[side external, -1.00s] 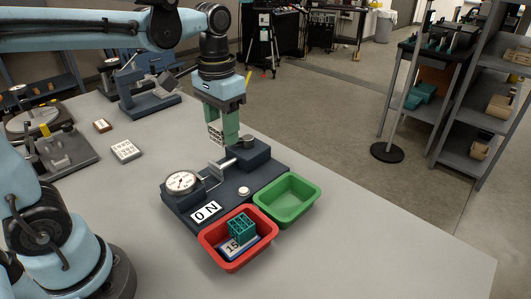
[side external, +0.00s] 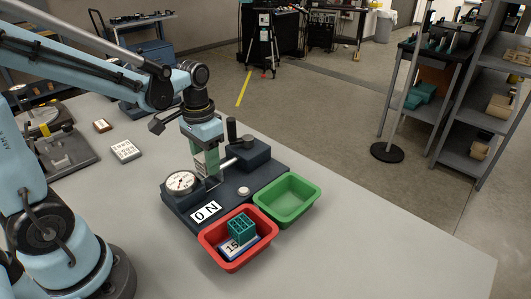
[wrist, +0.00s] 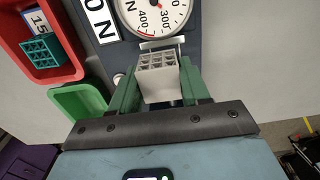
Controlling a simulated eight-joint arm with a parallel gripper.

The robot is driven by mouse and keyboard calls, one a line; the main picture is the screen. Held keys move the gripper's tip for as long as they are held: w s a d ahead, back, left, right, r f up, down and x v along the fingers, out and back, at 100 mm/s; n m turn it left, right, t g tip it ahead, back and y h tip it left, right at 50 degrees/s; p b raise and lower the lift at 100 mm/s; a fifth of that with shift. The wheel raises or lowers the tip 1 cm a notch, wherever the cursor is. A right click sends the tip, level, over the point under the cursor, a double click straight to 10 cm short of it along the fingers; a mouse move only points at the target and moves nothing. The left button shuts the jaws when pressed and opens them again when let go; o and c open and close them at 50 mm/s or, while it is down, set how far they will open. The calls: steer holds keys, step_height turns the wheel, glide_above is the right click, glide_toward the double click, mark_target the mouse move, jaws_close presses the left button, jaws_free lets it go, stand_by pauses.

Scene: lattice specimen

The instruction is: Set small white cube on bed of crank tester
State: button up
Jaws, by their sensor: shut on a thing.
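The small white cube (wrist: 160,78) has an open lattice face and sits between the green fingers of my gripper (wrist: 158,88) in the wrist view. My gripper is shut on it. In the side view my gripper (side external: 208,172) points down over the crank tester (side external: 225,192), between its round dial and its crank block; the cube is mostly hidden there. In the wrist view the cube is close to a metal plate (wrist: 162,43) beside the dial (wrist: 155,14). I cannot tell whether the cube touches the bed.
A red tray (side external: 268,222) with a teal lattice cube (side external: 241,229) and a card marked 15 stands in front of the tester. An empty green tray (side external: 312,205) stands beside it. A white tile (side external: 125,150) lies at the left. The table's front right is clear.

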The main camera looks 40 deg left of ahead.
mark_target(209, 183)
steer(key=shift+w+a+f, duration=0.15)
steer(key=shift+a+f, duration=0.2)
steer(key=shift+a, duration=0.05)
steer(key=shift+f, duration=1.9)
steer(key=o, duration=1)
steer(key=shift+o, duration=0.2)
step_height(209, 183, up, 12)
steer(key=shift+f, duration=0.1)
steer(key=shift+s+d+t, duration=0.3)
steer(key=shift+d+t, duration=0.1)
steer(key=shift+d, duration=0.1)
steer(key=shift+s+d+f+t, duration=0.25)
steer(key=shift+s+d+t, duration=0.1)
steer(key=shift+d+t, duration=0.6)
steer(key=shift+s+d+f+t, duration=0.3)
steer(key=shift+d+t, duration=0.45)
steer(key=shift+t, duration=0.45)
steer(key=shift+s+d+f+t, duration=0.2)
steer(key=shift+s+d+t, duration=0.2)
steer(key=shift+d+t, duration=0.55)
